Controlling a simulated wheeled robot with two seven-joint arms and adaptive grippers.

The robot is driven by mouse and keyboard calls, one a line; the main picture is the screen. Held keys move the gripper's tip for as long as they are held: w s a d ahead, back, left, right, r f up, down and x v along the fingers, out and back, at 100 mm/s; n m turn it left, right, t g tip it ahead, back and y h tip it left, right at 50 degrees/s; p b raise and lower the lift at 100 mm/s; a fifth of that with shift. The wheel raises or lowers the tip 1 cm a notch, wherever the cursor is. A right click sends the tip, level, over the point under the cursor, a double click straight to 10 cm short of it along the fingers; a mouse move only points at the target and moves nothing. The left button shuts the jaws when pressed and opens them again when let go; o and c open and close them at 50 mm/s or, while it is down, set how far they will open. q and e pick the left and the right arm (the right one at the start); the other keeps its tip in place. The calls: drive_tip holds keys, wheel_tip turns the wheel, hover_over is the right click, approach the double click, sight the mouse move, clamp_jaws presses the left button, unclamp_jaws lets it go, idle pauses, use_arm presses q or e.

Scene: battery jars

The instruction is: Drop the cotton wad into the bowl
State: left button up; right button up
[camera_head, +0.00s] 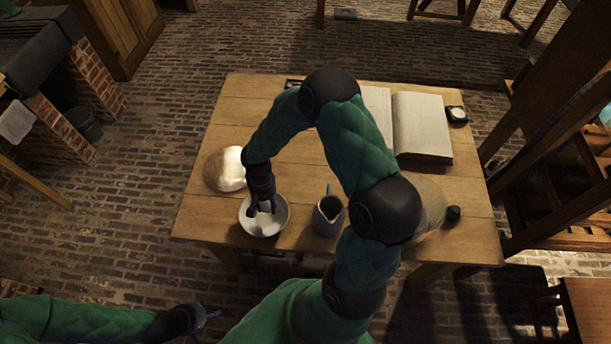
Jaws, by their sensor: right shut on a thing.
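A small white bowl (284,224) stands near the front edge of the wooden table, left of the middle. My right gripper (264,208) reaches down over the bowl, with its fingertips at or just above the bowl's inside. It is shut on a small white thing between the fingers, which looks like the cotton wad (266,206). The wad is mostly hidden by the fingers and blends with the white bowl, so I cannot tell whether it touches the bowl. My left gripper (212,313) hangs low in front of the table, away from the bowl; its finger opening is unclear.
A grey pitcher (328,217) stands just right of the bowl. A pale rounded object (225,168) lies left of it. An open book (421,125), a round black-rimmed item (456,115) and a small black piece (453,213) are further right. My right arm covers the table's middle.

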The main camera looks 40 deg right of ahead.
drive_tip(key=shift+f+b, duration=0.3)
drive_tip(key=shift+f, duration=0.45)
drive_tip(key=o, duration=1.1)
drive_tip(key=shift+r, duration=0.1)
wheel_tip(320, 180, up, 12)
drive_tip(key=w, duration=0.1)
drive_tip(key=shift+w+d, duration=0.15)
drive_tip(key=shift+d, duration=0.2)
